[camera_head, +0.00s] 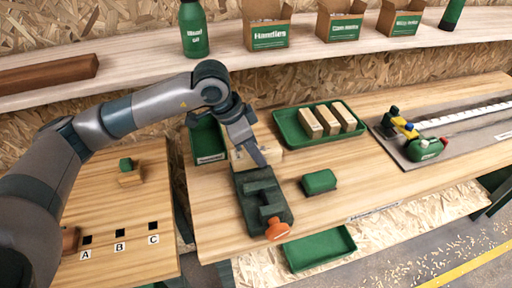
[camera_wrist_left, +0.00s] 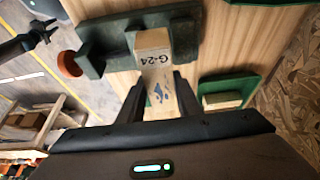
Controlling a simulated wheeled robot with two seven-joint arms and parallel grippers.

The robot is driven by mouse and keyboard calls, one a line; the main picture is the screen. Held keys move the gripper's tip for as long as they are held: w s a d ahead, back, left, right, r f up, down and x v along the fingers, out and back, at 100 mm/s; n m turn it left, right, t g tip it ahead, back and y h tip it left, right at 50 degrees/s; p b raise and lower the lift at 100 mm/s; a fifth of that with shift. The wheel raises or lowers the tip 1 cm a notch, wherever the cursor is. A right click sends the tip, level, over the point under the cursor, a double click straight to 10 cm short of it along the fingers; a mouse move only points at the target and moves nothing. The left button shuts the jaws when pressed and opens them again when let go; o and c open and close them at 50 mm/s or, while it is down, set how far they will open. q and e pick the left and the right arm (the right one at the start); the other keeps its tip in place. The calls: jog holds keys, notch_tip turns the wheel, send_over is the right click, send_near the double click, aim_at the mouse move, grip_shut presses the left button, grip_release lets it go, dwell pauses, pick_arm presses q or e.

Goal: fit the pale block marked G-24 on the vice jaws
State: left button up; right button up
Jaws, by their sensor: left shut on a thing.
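The pale block marked G-24 (camera_wrist_left: 154,48) is between the fingers of my left gripper (camera_wrist_left: 158,82), which is shut on it; the printed mark faces the wrist camera. In the head view the block (camera_head: 240,159) lies crosswise at the far end of the dark green vice (camera_head: 259,196), partly hidden by my left gripper (camera_head: 248,152). In the wrist view the block's far end overlaps the vice (camera_wrist_left: 110,45). I cannot tell whether it touches or is seated on the jaws. The vice has an orange knob (camera_head: 277,229) at its near end.
A green tray (camera_head: 285,128) with three pale blocks stands behind the vice. A green block (camera_head: 319,181) lies to its right, and a green bin (camera_head: 203,146) stands close at left. The right front bench top is clear.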

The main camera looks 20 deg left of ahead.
aim_at(256, 164)
pick_arm(q)
jog(key=shift+f, duration=1.75)
jog(key=f+b, duration=0.2)
jog(key=b, duration=0.1)
jog(key=shift+r, duration=0.1)
jog(key=o, duration=1.1)
